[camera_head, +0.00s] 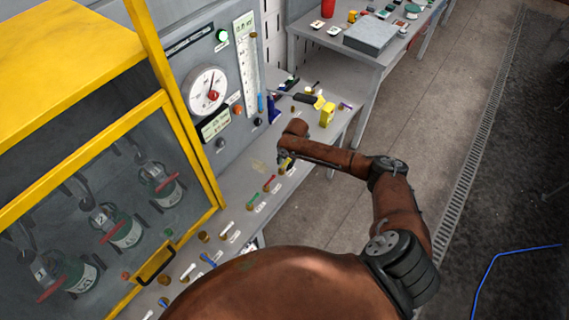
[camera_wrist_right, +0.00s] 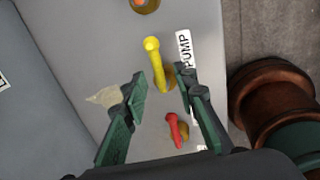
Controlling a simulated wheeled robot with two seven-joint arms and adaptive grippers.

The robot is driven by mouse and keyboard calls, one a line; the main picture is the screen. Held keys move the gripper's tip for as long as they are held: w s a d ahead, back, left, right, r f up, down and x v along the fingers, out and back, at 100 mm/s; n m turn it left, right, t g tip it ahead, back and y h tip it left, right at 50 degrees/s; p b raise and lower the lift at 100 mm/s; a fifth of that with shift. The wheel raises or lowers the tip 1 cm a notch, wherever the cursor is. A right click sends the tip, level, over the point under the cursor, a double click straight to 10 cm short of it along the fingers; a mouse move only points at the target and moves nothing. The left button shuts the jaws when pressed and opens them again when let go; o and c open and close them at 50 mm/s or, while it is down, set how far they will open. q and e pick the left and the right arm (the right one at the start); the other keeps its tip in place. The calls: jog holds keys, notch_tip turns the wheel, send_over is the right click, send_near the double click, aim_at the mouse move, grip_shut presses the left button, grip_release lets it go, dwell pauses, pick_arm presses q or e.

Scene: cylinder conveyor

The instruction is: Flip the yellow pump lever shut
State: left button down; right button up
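The yellow pump lever (camera_wrist_right: 154,58) stands out from the grey console beside a white label reading PUMP (camera_wrist_right: 186,50). Its round knob points up and slightly left in the right wrist view. My right gripper (camera_wrist_right: 160,85) is open, with one finger on each side of the lever's lower end and no clear contact. In the head view, my right gripper (camera_head: 285,161) is over the console ledge, and only a bit of yellow shows beside it. The arm hides most of the lever there. My left gripper is not in view.
A red lever (camera_wrist_right: 173,128) sits close below the yellow one, between the fingers in the picture. Several coloured levers line the console ledge (camera_head: 236,206). A yellow-framed cabinet (camera_head: 186,125) stands at left. A second table (camera_head: 352,62) stands behind.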

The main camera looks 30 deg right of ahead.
jog(key=shift+r, duration=0.1)
notch_tip(320, 180, up, 12)
jog(key=s+d, duration=0.1)
jog(key=s, duration=0.1)
jog(key=shift+f, duration=0.2)
jog(key=shift+s, duration=0.1)
